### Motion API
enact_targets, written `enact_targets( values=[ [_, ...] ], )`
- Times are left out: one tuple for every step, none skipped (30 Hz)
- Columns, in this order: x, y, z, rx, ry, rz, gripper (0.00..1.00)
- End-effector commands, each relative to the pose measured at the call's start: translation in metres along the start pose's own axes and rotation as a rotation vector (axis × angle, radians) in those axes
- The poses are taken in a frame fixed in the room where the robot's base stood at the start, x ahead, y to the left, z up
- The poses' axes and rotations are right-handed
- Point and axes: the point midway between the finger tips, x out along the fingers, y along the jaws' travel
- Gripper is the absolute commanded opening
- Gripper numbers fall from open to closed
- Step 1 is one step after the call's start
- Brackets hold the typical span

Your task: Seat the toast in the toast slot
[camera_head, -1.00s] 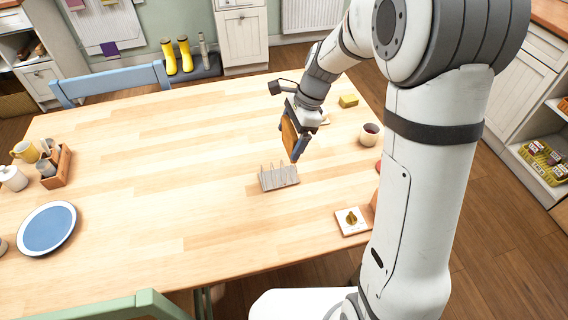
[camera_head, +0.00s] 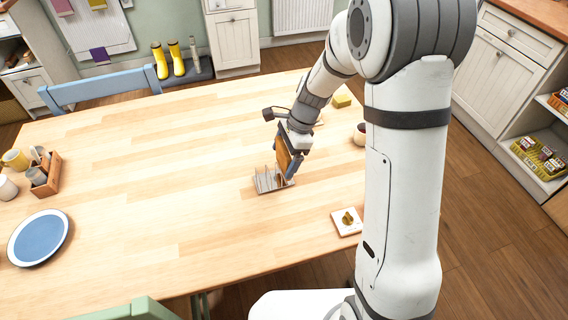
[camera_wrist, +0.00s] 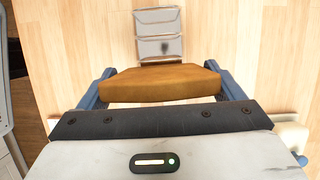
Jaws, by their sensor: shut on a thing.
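The brown slice of toast (camera_head: 284,157) is held upright by my gripper (camera_head: 291,174), low over the right end of the toast rack. In the wrist view the toast (camera_wrist: 160,84) lies between the two blue fingers of my gripper (camera_wrist: 162,88). The metal toast rack (camera_head: 264,185) stands on the table with thin upright dividers. In the wrist view the rack (camera_wrist: 159,22) shows just beyond the toast, and its near part is hidden behind the toast. I cannot tell whether the toast's lower edge is inside a slot.
The wooden table (camera_head: 170,160) is mostly clear around the rack. A white plate with a brass knob (camera_head: 347,218), a mug (camera_head: 360,134) and a yellow block (camera_head: 342,101) are to the right. A blue plate (camera_head: 40,237) and a wooden caddy (camera_head: 45,180) are at the left.

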Motion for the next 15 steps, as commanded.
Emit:
enact_targets(
  values=[
    [0.007, 0.001, -0.003, 0.002, 0.0, 0.004, 0.8],
    [0.012, 0.001, -0.004, 0.002, -0.001, 0.005, 0.8],
    [0.018, 0.001, -0.006, 0.001, 0.0, 0.005, 0.8],
    [0.022, 0.001, -0.008, 0.001, 0.0, 0.005, 0.8],
    [0.025, 0.001, -0.009, 0.001, -0.001, 0.004, 0.8],
    [0.029, 0.001, -0.01, 0.002, -0.001, 0.004, 0.8],
    [0.03, 0.0, -0.011, 0.001, 0.0, 0.002, 0.8],
    [0.03, 0.0, -0.011, 0.001, 0.0, 0.001, 0.8],
    [0.029, 0.0, -0.01, 0.0, 0.0, 0.001, 0.8],
    [0.029, 0.0, -0.01, 0.0, 0.0, 0.001, 0.8],
    [0.029, 0.0, -0.01, 0.0, 0.0, 0.001, 0.8],
    [0.029, 0.0, -0.01, 0.0, 0.0, 0.001, 0.8],
    [0.029, 0.0, -0.01, 0.0, 0.0, 0.001, 0.8],
    [0.03, 0.0, -0.01, 0.0, 0.0, 0.001, 0.8],
    [0.031, 0.0, -0.011, 0.0, 0.0, 0.002, 0.8]
  ],
)
